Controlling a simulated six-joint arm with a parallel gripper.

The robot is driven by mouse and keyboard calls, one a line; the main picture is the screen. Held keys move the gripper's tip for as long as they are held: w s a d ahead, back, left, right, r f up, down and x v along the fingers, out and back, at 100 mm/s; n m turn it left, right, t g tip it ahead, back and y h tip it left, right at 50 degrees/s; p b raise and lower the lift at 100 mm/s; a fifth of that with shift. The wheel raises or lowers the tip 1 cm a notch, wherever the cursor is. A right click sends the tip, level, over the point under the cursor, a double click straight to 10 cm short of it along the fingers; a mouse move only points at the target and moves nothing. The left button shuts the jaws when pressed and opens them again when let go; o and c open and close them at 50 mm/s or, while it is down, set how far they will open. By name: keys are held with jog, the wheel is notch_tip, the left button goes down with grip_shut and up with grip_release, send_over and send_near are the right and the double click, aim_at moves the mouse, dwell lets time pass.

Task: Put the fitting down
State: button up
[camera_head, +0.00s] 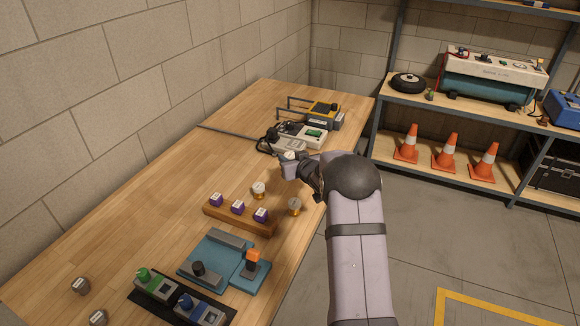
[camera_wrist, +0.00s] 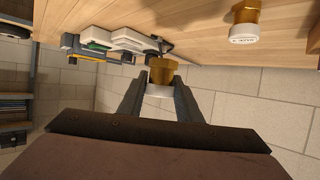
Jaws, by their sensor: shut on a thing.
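My gripper (camera_head: 291,163) is over the far part of the workbench, shut on a brass fitting with a white cap (camera_wrist: 163,73). The fitting's white top also shows in the head view (camera_head: 290,155). In the wrist view its brass end points toward the bench top (camera_wrist: 205,45); I cannot tell whether it touches the wood. One of these shows large in the wrist view (camera_wrist: 245,22).
A wooden block (camera_head: 240,221) carries three purple-and-white pieces. A blue fixture (camera_head: 218,275) and a dark tray with green and blue devices lie nearer. Meters and cables (camera_head: 300,135) lie just beyond my gripper. The bench's left middle is clear.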

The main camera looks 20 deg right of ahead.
jog(key=shift+r, duration=0.1)
jog(key=shift+s+a+r, duration=0.1)
jog(key=shift+a+r, duration=0.1)
jog(key=shift+a, duration=0.25)
jog(key=s+a+r, duration=0.3)
jog(key=s+a, duration=0.3)
jog(key=a, duration=0.2)
jog(key=s+a+r, duration=0.4)
jog(key=s+a, duration=0.2)
jog(key=a, duration=0.1)
jog(key=w+a+r+m+h+b, duration=0.4)
jog(key=w+a, duration=0.3)
jog(key=a, duration=0.5)
jog(key=s+a+f+b, duration=0.2)
jog(key=s+a+f, duration=0.2)
jog(key=a, duration=0.5)
jog(key=s+a+f+g+h+b, duration=0.1)
jog(key=s+a+f, duration=0.25)
jog(key=a, duration=0.45)
jog(key=s+a+f+b, duration=0.2)
jog(key=s+a+f, duration=0.2)
jog(key=a, duration=0.5)
jog(key=shift+s+f+p, duration=0.1)
jog(key=shift+f+p, duration=0.8)
jog(key=shift+f, duration=3.9)
